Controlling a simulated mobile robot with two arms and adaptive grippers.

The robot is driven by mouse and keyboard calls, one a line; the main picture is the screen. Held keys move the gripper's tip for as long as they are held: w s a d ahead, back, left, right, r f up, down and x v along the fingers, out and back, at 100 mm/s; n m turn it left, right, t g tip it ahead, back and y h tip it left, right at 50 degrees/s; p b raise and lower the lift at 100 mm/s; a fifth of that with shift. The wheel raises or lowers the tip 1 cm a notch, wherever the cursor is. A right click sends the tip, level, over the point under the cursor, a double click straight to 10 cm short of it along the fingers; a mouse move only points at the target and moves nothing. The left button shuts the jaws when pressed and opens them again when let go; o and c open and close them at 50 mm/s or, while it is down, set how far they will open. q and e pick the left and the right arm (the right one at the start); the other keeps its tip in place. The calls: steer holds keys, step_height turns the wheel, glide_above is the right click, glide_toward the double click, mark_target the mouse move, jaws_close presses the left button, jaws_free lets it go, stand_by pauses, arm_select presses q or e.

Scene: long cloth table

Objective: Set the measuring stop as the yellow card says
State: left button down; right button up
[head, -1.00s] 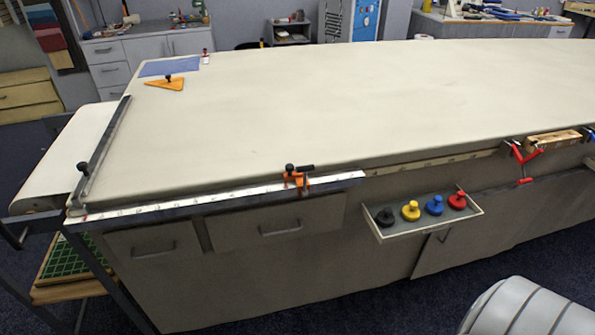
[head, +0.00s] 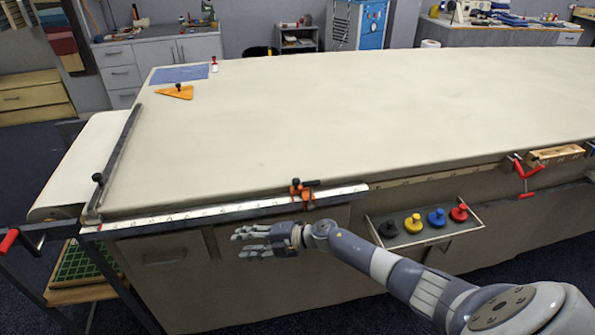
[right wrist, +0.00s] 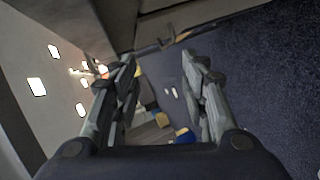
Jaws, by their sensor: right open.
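The measuring stop is an orange clamp with black knobs (head: 302,191). It sits on the pale metal rail with scale marks (head: 225,210) along the table's front edge, near the rail's right end. My right gripper (head: 241,243) is in front of the cabinet drawers, below the rail and left of the stop, pointing left. Its fingers are apart with nothing between them; the right wrist view shows the open fingers (right wrist: 158,60) too. I cannot make out a yellow card. My left gripper is not in view.
A tray (head: 425,245) with black, yellow, blue and red knobbed pieces hangs at the front, close behind my right forearm. A metal bar (head: 120,160) crosses the left end. An orange triangle (head: 175,92) and blue sheet (head: 180,73) lie at the back left. The tabletop middle is clear.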

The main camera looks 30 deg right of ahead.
step_height(320, 180, up, 9)
steer(key=d+n+g+p, duration=0.1)
steer(key=n+g, duration=0.2)
steer(key=n, duration=0.3)
steer(key=n+g+h+p, duration=0.25)
steer(key=n+h, duration=0.25)
steer(key=h, duration=0.5)
glide_toward(297, 180)
steer(key=p+x, duration=0.2)
steer(key=x, duration=0.4)
steer(key=shift+w+a+f, duration=0.1)
steer(key=shift+f, duration=0.2)
steer(key=shift+p+x, duration=0.35)
steer(key=shift+x, duration=0.55)
